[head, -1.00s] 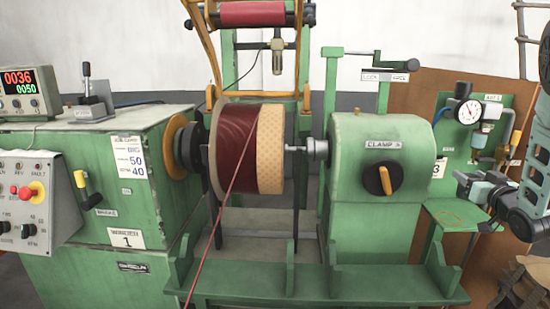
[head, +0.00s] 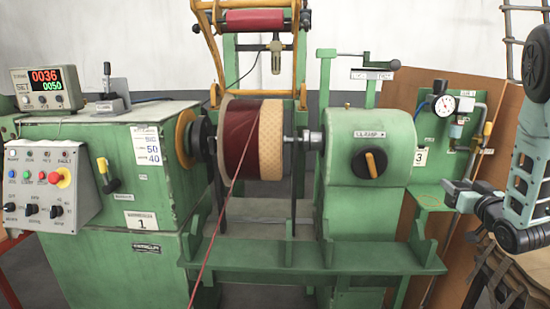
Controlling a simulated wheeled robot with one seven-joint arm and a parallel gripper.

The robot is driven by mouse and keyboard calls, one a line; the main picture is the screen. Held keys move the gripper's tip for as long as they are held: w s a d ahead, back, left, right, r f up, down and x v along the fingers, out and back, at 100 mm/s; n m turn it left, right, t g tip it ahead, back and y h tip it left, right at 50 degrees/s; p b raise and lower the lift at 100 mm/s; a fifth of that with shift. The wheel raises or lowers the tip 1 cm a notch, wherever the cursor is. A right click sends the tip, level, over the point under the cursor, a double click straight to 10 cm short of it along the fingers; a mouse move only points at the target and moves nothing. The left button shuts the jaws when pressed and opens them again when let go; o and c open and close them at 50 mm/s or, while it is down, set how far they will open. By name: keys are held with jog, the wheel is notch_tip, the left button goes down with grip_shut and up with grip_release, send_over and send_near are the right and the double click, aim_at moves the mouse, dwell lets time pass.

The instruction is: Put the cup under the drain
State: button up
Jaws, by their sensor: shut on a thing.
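My gripper (head: 452,190) is at the right in the head view, in front of the small green shelf (head: 424,204) on the panel marked 3. It is small and partly hidden by its own wrist. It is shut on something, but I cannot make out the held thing. No cup shows clearly. A faint orange ring is drawn on the shelf, just left of my gripper. Above the shelf is an air unit (head: 456,131) with a round gauge (head: 443,105). Which part of it is the drain I cannot tell.
A green winding machine with a red-wound coil (head: 238,140) fills the middle. A thin red wire runs down from the coil. The clamp housing (head: 372,128) stands left of the shelf. A grey control box (head: 45,187) is at far left, a brown board (head: 385,110) behind the panel.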

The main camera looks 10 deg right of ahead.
jog(key=s+a+f+n+y, duration=0.1)
jog(key=a+f+n+y, duration=0.1)
jog(key=a+f, duration=2.2)
jog(key=a+y, duration=0.1)
jog(key=a, duration=0.2)
jog(key=shift+s+a+y, duration=0.15)
jog(key=shift+a+y, duration=0.25)
jog(key=shift+f, duration=0.15)
jog(key=shift+r, duration=0.35)
